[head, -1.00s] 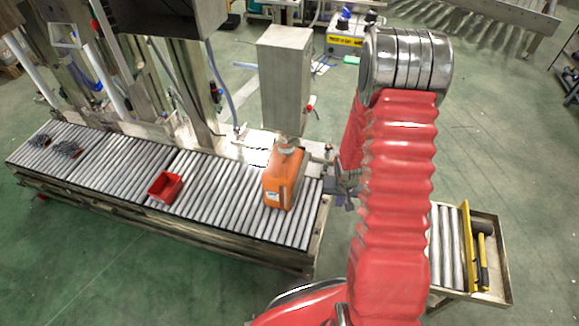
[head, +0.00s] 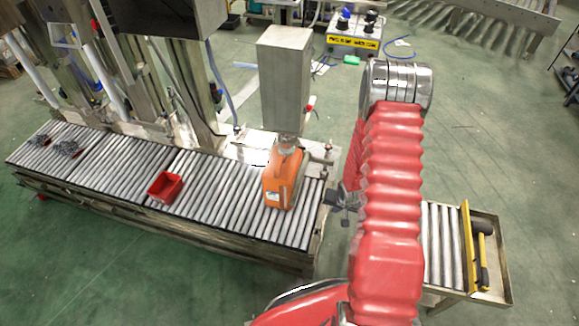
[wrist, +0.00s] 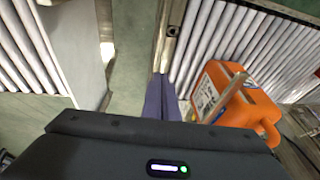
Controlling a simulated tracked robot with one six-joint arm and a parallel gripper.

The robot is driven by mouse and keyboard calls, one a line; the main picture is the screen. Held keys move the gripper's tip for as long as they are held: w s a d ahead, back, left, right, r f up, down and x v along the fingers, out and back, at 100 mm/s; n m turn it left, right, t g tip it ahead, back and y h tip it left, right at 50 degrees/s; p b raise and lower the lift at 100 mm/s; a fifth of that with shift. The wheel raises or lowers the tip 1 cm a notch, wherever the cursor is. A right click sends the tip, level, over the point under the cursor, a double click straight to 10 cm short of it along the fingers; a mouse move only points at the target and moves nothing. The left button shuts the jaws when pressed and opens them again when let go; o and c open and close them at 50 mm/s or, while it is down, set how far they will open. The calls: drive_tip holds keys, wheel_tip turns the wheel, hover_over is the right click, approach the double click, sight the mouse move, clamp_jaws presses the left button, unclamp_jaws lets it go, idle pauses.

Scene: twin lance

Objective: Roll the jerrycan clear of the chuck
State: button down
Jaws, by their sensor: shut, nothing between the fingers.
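The orange jerrycan (head: 283,182) stands on the roller conveyor under the grey filling head. The chuck (head: 288,144) is at the lower end of that head, right over the can's top; I cannot tell whether it touches the cap. My gripper (head: 338,198) is shut and empty, just off the conveyor's right end, to the right of the can and apart from it.
The roller conveyor (head: 225,205) runs left, with a red bin (head: 165,186) on it. Left of the can the rollers are bare up to the bin. A short roller table (head: 445,245) with a yellow rail and a hammer-like tool stands at right. A control box (head: 355,35) is behind.

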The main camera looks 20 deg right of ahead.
drive_tip(key=shift+w+f+m+t, duration=0.5)
drive_tip(key=shift+w+f+t, duration=0.1)
drive_tip(key=shift+f, duration=1.5)
drive_tip(key=m+t+y, duration=0.4)
drive_tip(key=m+t, duration=0.4)
drive_tip(key=t, duration=0.4)
approach(290, 169)
drive_tip(key=s+d, duration=0.2)
drive_tip(key=d, duration=0.1)
drive_tip(key=shift+r+t, duration=0.3)
drive_tip(key=shift+r, duration=0.45)
drive_tip(key=shift+w+a, duration=0.3)
drive_tip(key=shift+w, duration=1.3)
drive_tip(key=shift+w+a, duration=0.3)
drive_tip(key=shift+w, duration=1.3)
drive_tip(key=shift+w+a, duration=0.35)
drive_tip(key=shift+w, duration=1.25)
drive_tip(key=shift+w+a, duration=0.55)
drive_tip(key=shift+a, duration=0.25)
drive_tip(key=shift+w+a, duration=0.6)
drive_tip(key=shift+a, duration=0.2)
drive_tip(key=shift+w, duration=0.1)
